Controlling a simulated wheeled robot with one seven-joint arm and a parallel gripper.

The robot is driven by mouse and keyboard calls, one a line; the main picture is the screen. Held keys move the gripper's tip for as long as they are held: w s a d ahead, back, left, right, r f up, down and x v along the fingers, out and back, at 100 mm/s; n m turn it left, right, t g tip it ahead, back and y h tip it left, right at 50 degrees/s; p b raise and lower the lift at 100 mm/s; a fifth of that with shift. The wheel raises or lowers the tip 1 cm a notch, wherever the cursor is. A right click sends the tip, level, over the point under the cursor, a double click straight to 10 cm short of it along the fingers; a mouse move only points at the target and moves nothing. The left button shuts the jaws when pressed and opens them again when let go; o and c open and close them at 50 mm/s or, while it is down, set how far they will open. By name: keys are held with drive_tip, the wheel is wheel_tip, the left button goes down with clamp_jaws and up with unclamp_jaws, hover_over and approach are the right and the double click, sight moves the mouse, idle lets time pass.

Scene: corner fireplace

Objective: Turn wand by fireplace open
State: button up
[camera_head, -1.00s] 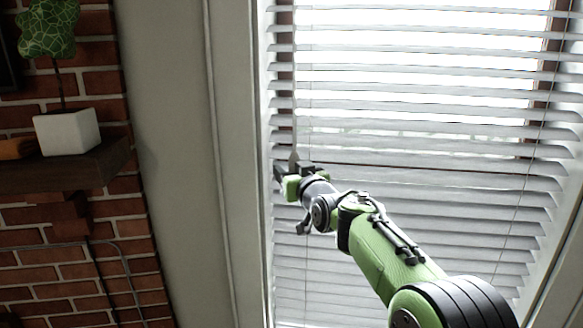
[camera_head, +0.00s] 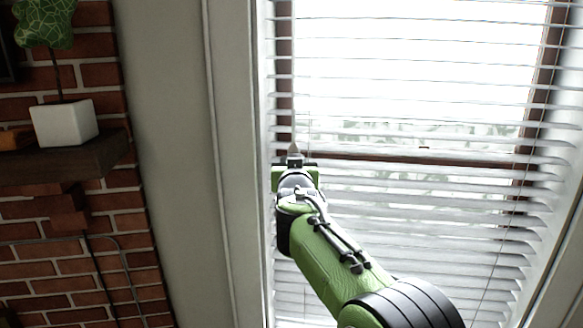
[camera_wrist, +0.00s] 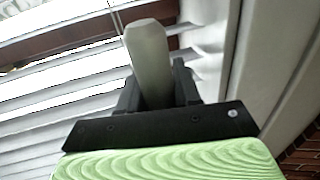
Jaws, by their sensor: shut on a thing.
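The wand (camera_wrist: 149,60) is a pale, tapered handle in the wrist view, held between the two dark fingers of my gripper (camera_wrist: 158,88). In the head view my gripper (camera_head: 294,160) is at the left side of the window blind, and the wand's tip (camera_head: 293,148) shows just above it. My gripper is shut on the wand. The blind (camera_head: 420,190) has white slats that lie nearly flat, with bright gaps between them. The wand's lower end is hidden by the gripper.
A brick wall (camera_head: 105,255) with a dark wooden mantel (camera_head: 75,160) is at the left. A white pot (camera_head: 64,123) with a green plant (camera_head: 44,22) stands on the mantel. The pale window frame (camera_head: 232,150) runs close beside my gripper.

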drive_tip(key=shift+m+h, duration=0.4)
drive_tip(key=shift+h, duration=0.2)
drive_tip(key=o, duration=1)
drive_tip(key=shift+c, duration=0.2)
drive_tip(key=shift+s, duration=0.1)
drive_tip(key=s+a+b, duration=0.1)
drive_tip(key=s+b, duration=0.5)
drive_tip(key=s, duration=0.9)
drive_tip(key=shift+s, duration=0.3)
